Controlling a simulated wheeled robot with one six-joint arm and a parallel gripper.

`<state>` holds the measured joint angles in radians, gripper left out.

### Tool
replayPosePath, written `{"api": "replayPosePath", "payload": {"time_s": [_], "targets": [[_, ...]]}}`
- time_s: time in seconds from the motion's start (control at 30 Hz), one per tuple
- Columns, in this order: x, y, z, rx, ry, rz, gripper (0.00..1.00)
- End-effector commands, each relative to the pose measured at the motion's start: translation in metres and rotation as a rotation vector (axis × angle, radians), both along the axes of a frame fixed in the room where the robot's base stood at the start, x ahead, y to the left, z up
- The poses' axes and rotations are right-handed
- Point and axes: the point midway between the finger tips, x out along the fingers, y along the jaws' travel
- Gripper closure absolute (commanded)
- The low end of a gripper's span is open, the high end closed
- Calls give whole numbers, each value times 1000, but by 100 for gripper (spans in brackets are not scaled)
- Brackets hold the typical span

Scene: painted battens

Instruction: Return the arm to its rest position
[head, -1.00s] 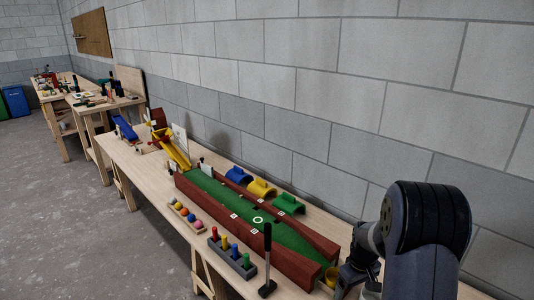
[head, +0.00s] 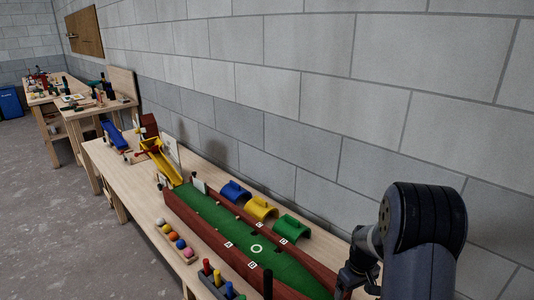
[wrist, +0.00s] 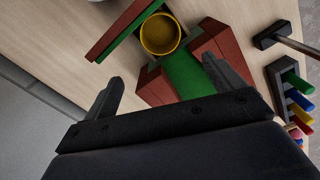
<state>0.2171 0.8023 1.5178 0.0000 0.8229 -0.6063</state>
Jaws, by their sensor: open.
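My arm (head: 425,235) rises at the lower right of the head view, dark grey and bent. My gripper (wrist: 163,75) shows in the wrist view with its two dark fingers spread wide and nothing between them held. It is above the near end of the green-floored lane (wrist: 183,77) with red-brown walls, by a yellow cup (wrist: 160,36). In the head view the gripper is partly cut off at the bottom edge, and the cup is out of sight. How high the gripper is above the lane is hard to tell.
The lane (head: 210,215) runs along the workbench by the block wall. Blue (head: 234,191), yellow (head: 261,207) and green (head: 291,228) arches stand behind it. A ball tray (head: 178,243) and peg rack (head: 220,285) sit in front. A mallet (wrist: 286,40) lies close to the rack.

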Motion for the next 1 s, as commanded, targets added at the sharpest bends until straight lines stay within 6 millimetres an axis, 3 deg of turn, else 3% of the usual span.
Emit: {"api": "replayPosePath", "payload": {"time_s": [0.03,0.27,0.73,1.0], "targets": [[-1,0,-14,0,2,0,11],[-1,0,-59,0,2,0,11],[-2,-1,-114,-1,-1,0,11],[-2,-1,-134,0,-1,0,11]]}}
